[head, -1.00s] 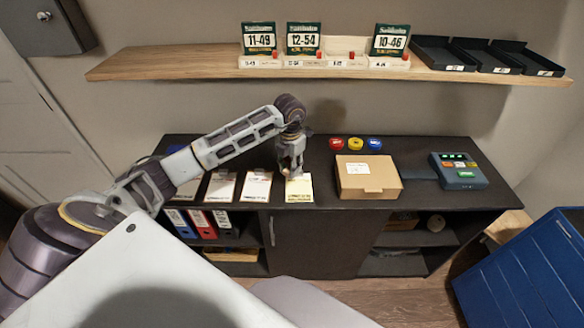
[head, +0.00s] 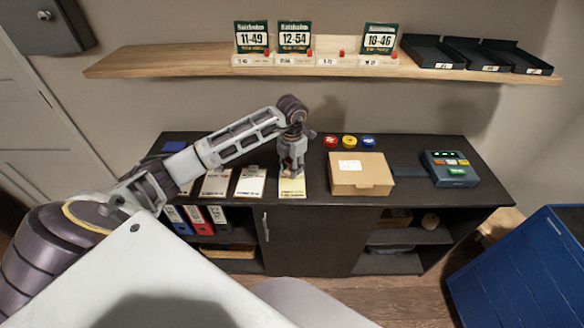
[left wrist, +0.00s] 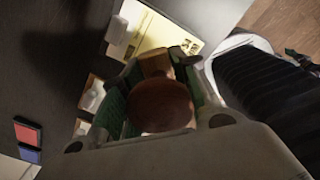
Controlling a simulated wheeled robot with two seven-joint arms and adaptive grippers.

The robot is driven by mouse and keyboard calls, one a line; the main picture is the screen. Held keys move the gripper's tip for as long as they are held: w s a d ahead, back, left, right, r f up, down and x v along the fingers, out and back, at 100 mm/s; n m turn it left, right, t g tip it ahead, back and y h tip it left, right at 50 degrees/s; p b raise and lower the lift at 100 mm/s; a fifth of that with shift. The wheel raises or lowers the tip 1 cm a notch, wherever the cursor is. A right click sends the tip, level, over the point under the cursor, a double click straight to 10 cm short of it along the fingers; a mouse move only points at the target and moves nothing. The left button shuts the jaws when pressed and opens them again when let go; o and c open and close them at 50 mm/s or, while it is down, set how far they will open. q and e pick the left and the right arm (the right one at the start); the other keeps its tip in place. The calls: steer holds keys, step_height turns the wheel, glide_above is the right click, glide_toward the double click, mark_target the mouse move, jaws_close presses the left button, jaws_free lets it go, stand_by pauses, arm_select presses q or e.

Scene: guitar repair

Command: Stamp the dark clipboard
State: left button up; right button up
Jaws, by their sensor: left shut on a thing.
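My left gripper (head: 291,172) is shut on a stamp with a round red-brown handle (left wrist: 160,102). It points down over a clipboard with a pale yellow sheet (head: 291,188), which also shows beyond the stamp in the left wrist view (left wrist: 168,34). The stamp's lower end is hidden, so I cannot tell whether it touches the sheet. Clipboards with white sheets lie to the left, one beside it (head: 250,182) and another farther left (head: 217,183). Which board is the dark one is not clear. My right gripper is not in view.
A cardboard box (head: 361,176) stands right of the yellow sheet. Behind it are red, yellow and blue round pads (head: 349,141). A teal device (head: 449,169) sits at the right end of the dark cabinet (head: 420,196). A wooden shelf (head: 160,63) hangs above.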

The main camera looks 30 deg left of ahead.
arm_select(q)
steer(key=shift+d, duration=0.1)
steer(key=shift+f, duration=0.2)
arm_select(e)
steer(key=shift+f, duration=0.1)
arm_select(q)
steer(key=shift+f+b, duration=1.5)
steer(key=shift+f, duration=1.3)
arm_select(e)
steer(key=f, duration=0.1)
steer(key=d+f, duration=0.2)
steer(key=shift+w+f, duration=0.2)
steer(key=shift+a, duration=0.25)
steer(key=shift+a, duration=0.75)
